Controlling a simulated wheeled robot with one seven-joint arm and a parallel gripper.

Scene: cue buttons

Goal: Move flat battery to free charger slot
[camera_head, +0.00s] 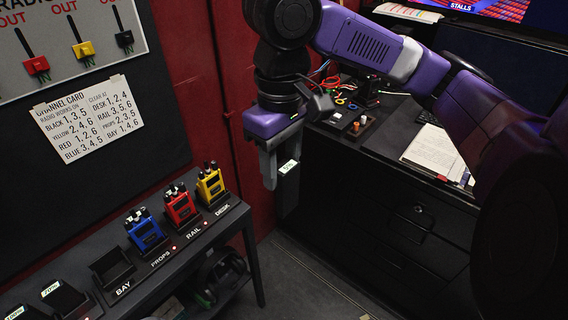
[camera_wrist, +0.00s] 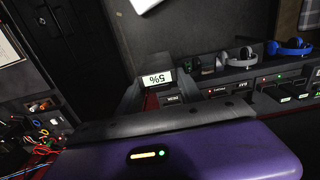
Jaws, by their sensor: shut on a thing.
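My gripper (camera_head: 279,172) is shut on a dark flat battery (camera_head: 288,196) with a white label, and holds it hanging upright in the air. In the wrist view the battery (camera_wrist: 152,99) shows its label upside down, reading 5%. Two other batteries, one labelled 70% (camera_head: 63,299) and one labelled 100% (camera_head: 20,314), stand at the lower left edge of the head view on the dark shelf (camera_head: 185,258). The gripper is right of the shelf and well apart from it. I cannot make out a free charger slot; the charger is partly cut off by the frame.
A blue radio (camera_head: 145,230), a red radio (camera_head: 180,207) and a yellow radio (camera_head: 210,186) stand on the shelf beside an empty BAY holder (camera_head: 112,268). A dark desk cabinet (camera_head: 400,215) stands right of the gripper. Headphones (camera_wrist: 290,46) show in the wrist view.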

